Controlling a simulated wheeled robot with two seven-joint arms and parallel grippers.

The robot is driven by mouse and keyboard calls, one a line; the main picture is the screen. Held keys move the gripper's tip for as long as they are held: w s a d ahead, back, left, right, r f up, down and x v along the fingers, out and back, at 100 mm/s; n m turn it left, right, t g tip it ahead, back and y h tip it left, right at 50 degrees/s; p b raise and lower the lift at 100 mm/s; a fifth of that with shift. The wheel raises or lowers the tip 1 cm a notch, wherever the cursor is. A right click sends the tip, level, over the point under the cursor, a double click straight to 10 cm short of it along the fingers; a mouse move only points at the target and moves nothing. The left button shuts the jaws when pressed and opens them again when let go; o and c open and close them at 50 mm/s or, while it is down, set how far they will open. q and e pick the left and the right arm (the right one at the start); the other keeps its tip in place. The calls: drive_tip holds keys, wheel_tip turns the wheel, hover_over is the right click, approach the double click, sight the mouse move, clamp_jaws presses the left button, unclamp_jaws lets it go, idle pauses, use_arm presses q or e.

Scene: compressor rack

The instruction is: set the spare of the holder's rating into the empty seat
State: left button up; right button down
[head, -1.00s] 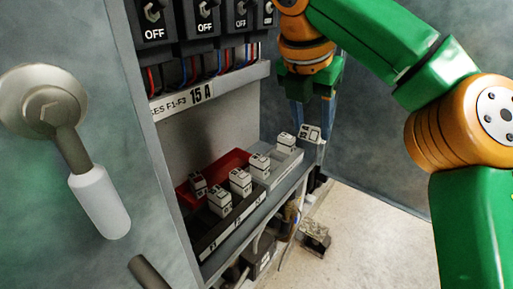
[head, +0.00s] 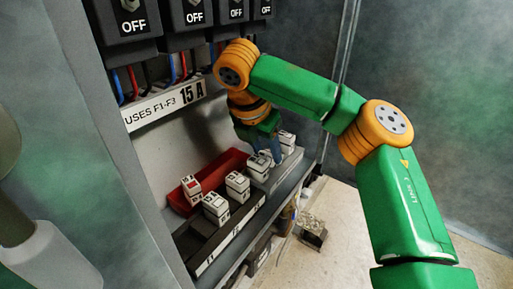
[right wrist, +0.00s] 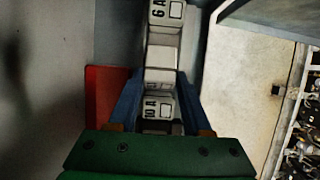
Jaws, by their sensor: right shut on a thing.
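My right gripper (head: 267,152) is low over the grey spares tray (head: 292,160) and shut on a white fuse block. In the right wrist view the block (right wrist: 158,105) between the fingers shows a label ending in "0 A"; its first digit is unclear. Another white fuse (head: 287,141) stands beyond the gripper; a label like "6 A" shows on a fuse (right wrist: 165,12) in the wrist view. Two white fuses (head: 215,207) (head: 237,186) stand in the dark holder (head: 228,238). The fingers hide whether the held fuse touches the tray. My left gripper is out of view.
A red bin (head: 176,201) behind the holder contains one fuse (head: 192,188). A strip reading "15 A" (head: 165,105) hangs above, below several switches marked OFF (head: 133,25). The cabinet wall (head: 75,130) closes in the left. Open floor (head: 345,225) lies to the right.

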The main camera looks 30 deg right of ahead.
drive_tip(key=shift+s+d+r, duration=0.1)
drive_tip(key=shift+s+d, duration=0.05)
drive_tip(key=shift+s, duration=0.05)
drive_tip(key=c, duration=0.5)
unclamp_jaws()
drive_tip(key=shift+o, duration=0.8)
drive_tip(key=shift+w, duration=0.15)
